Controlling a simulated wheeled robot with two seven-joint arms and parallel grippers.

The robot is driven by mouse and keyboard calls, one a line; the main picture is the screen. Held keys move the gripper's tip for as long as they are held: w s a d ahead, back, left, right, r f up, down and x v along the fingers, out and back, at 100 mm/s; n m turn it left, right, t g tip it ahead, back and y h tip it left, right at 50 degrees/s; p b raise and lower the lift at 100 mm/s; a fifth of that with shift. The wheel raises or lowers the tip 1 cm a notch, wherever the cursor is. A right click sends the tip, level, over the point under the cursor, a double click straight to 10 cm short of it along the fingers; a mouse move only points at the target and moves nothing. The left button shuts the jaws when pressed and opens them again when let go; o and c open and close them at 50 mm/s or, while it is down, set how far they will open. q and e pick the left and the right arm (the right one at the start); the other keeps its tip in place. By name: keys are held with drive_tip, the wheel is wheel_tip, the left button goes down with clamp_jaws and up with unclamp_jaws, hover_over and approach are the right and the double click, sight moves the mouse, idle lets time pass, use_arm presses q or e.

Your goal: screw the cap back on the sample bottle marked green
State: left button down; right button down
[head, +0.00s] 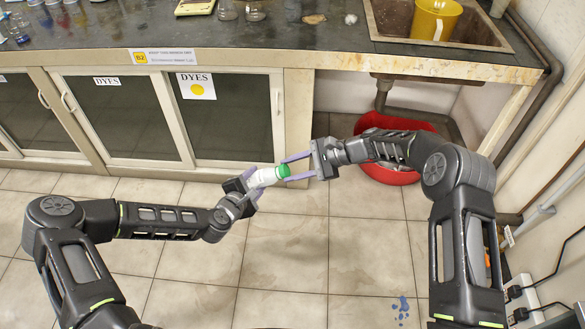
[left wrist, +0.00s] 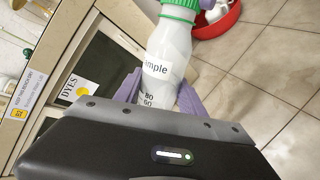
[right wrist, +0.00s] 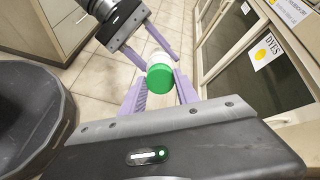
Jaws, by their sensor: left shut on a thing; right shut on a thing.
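The white sample bottle (head: 264,178) is held tilted in the air in front of the bench. My left gripper (head: 252,184) is shut on its lower body. In the left wrist view its label (left wrist: 157,68) reads "mple", and a green band (left wrist: 178,14) rings its neck. The green cap (head: 283,171) is at the bottle's mouth end, in line with it. My right gripper (head: 288,171) is shut on the cap, which also shows between its fingers in the right wrist view (right wrist: 160,78). How far the cap sits on the thread is hidden.
The dark bench top (head: 290,33) runs behind, with glassware (head: 240,10) and a sink (head: 385,18) holding a yellow jug (head: 434,18). A red basin (head: 392,177) stands on the floor under the sink. The tiled floor below my grippers is mostly clear, with a blue spill (head: 401,308).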

drive_tip(key=shift+a+f, duration=0.1)
drive_tip(key=shift+a, duration=0.05)
drive_tip(key=c, duration=0.8)
unclamp_jaws()
drive_tip(key=shift+c, duration=0.2)
clamp_jaws()
